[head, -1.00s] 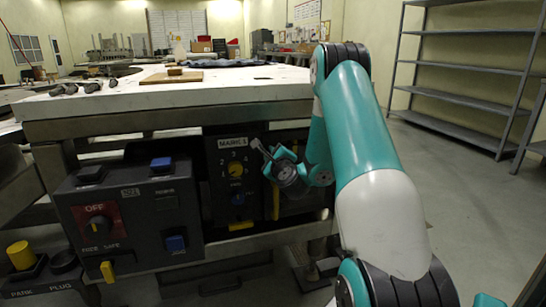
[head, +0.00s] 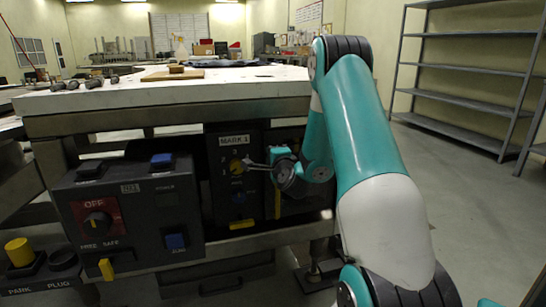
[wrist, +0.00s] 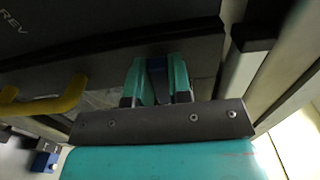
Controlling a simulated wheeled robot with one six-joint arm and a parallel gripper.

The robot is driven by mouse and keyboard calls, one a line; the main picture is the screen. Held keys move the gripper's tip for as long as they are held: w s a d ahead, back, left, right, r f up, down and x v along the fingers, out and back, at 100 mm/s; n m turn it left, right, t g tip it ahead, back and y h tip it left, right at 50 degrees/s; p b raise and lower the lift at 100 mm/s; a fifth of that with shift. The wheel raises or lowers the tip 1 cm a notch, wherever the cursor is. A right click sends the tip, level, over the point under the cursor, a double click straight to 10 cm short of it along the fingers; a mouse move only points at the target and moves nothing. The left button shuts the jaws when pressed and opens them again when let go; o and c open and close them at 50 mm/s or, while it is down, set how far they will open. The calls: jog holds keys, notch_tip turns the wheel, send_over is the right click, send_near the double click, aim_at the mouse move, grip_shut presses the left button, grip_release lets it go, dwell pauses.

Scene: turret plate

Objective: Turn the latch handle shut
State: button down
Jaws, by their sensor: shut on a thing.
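My gripper (head: 272,165) is at the right side of the dark MARK 1 panel (head: 226,178), under the table edge. In the wrist view my gripper (wrist: 157,82) has its two teal fingers closed on a dark blue piece, which looks like the latch handle (wrist: 157,72). Only a narrow part of the handle shows between the fingers. In the head view my gripper and wrist hide the handle, so its angle is hard to tell. A dark panel face with the letters REV lies just beyond the fingers in the wrist view.
A yellow bar handle (wrist: 45,104) is left of my fingers in the wrist view. A control box (head: 130,215) with a red OFF dial stands left of the MARK 1 panel. The white tabletop (head: 220,90) is above my gripper. Grey shelves (head: 465,75) stand at the right, with open floor before them.

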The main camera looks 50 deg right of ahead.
dwell(0.4)
jog(key=c, duration=1)
grip_release()
jog(key=shift+c, duration=0.2)
jog(key=shift+s+f, duration=0.1)
jog(key=b+v, duration=1.7)
jog(key=b, duration=0.4)
jog(key=shift+s+b, duration=0.15)
jog(key=shift+b, duration=0.25)
